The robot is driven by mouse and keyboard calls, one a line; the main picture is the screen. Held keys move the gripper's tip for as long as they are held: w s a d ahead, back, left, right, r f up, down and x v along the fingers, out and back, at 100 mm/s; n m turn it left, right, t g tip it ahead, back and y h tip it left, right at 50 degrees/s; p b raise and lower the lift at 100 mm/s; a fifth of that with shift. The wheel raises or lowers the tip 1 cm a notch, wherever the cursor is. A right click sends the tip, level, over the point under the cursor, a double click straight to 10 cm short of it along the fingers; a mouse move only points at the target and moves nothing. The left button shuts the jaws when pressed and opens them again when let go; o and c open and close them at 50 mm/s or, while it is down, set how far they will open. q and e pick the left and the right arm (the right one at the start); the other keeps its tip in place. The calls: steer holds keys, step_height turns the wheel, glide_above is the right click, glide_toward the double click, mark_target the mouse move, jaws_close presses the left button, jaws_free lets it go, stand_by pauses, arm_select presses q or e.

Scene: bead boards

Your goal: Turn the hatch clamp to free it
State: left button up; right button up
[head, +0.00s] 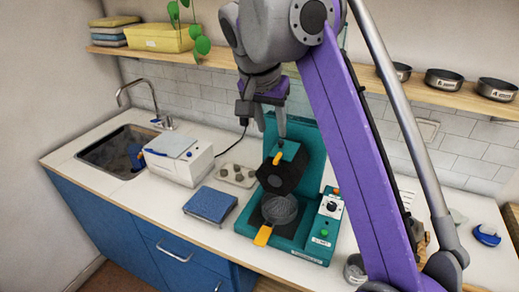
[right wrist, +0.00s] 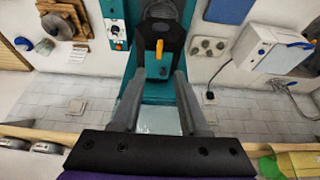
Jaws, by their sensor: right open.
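A teal machine (head: 316,178) stands on the counter with a black hatch block (head: 283,176) at its middle. A yellow lever (head: 278,158), which looks like the hatch clamp, sticks out of the block's top. In the right wrist view the lever (right wrist: 159,48) points away from me, beyond the fingertips. My right gripper (head: 281,130) hangs just above and behind the block. Its two fingers (right wrist: 160,80) are apart with nothing between them. I cannot tell whether they touch the block. My left gripper is not in view.
A blue scale-like box (head: 210,204), a white box (head: 180,160) and a sink (head: 118,150) are to the left. A shelf (head: 440,92) with tins runs behind.

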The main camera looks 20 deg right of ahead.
mark_target(277, 156)
steer(key=b+x, duration=0.2)
steer(key=x, duration=0.8)
steer(key=shift+d+f+b, duration=0.1)
steer(key=shift+f+b, duration=0.1)
steer(key=shift+b, duration=0.2)
jaws_close()
